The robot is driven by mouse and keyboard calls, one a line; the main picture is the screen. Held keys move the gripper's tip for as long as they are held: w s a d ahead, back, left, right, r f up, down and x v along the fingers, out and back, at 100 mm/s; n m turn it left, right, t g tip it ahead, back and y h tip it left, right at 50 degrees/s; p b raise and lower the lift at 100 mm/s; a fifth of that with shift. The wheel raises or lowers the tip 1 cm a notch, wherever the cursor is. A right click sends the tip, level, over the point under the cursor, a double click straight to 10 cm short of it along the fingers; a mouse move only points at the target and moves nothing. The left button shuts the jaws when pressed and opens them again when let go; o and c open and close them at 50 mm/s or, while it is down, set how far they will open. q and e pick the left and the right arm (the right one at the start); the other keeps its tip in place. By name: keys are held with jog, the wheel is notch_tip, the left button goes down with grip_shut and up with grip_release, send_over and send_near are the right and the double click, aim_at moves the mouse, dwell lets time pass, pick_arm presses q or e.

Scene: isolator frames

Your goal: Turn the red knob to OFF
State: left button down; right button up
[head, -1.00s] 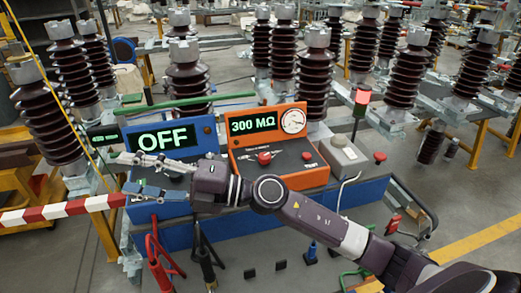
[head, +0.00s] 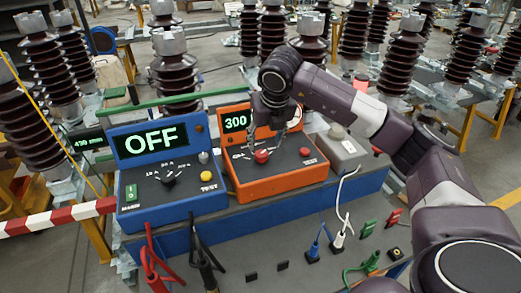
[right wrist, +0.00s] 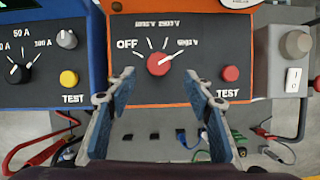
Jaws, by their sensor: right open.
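The red knob (head: 262,156) is on the dark sloping panel of the orange instrument (head: 285,184). In the right wrist view the knob (right wrist: 159,63) has a white mark that points up and right, toward the rightmost label, away from the OFF label at its left. My right gripper (head: 268,138) is above the panel, close to the knob. In the right wrist view its fingers are open (right wrist: 160,84), one on each side below the knob, with nothing between them. My left gripper is not in view.
A red TEST button (right wrist: 230,73) is right of the knob. A blue instrument (head: 170,212) with an OFF display stands at left, and a grey box (head: 341,150) at right. Cables (head: 155,262) plug in along the front. Tall brown insulators (head: 175,75) stand behind.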

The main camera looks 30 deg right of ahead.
aim_at(262, 154)
jog(key=p+x, duration=0.2)
jog(key=x, duration=0.4)
jog(key=shift+f, duration=0.15)
jog(key=shift+w+f, duration=0.15)
jog(key=shift+f, duration=0.3)
jog(key=shift+c, duration=0.4)
jog(key=c, duration=1.1)
